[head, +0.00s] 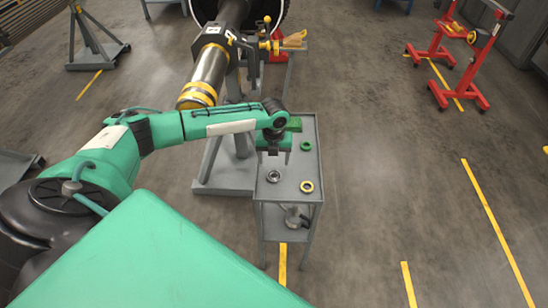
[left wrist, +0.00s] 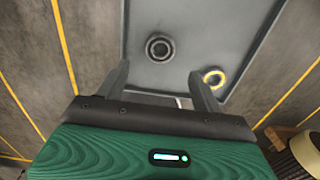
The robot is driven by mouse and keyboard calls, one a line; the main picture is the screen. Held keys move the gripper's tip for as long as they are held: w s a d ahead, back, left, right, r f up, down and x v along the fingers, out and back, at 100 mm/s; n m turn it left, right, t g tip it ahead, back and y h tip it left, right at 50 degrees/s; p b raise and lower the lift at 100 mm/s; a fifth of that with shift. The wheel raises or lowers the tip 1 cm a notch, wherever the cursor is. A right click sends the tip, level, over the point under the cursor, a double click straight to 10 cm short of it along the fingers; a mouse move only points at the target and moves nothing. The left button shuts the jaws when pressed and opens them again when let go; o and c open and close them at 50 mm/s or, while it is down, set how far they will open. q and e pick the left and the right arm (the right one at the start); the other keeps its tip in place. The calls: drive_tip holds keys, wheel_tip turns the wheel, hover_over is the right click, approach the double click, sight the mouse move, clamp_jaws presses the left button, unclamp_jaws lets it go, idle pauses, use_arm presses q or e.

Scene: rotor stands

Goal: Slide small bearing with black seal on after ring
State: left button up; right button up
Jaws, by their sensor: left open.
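A small dark ring with a grey rim, which looks like the bearing with the black seal (head: 273,176), lies flat on the top of a grey cart. It also shows in the left wrist view (left wrist: 159,48), beyond my fingertips. My left gripper (head: 273,151) is above the cart top. In the left wrist view its two fingers (left wrist: 158,72) are spread with nothing between them, apart from the bearing. The steel shaft (head: 210,70) with yellow bands near its end (head: 197,95) stands out over the floor left of the cart. My right gripper is out of view.
The cart top (head: 290,205) also holds a yellow ring (head: 307,186) right of the bearing and a green ring (head: 306,146) farther back. A metal part (head: 295,218) sits on the lower shelf. Red stands (head: 460,55) are at the back right. Floor right of the cart is clear.

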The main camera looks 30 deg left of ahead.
sight(275, 178)
use_arm(q)
wheel_tip(275, 178, down, 7)
drive_tip(key=b, duration=0.4)
drive_tip(key=shift+f, duration=0.55)
drive_tip(key=shift+c, duration=0.2)
drive_tip(key=c, duration=0.9)
drive_tip(key=shift+o, duration=0.2)
drive_tip(key=shift+d+r, duration=0.1)
drive_tip(key=shift+d, duration=0.05)
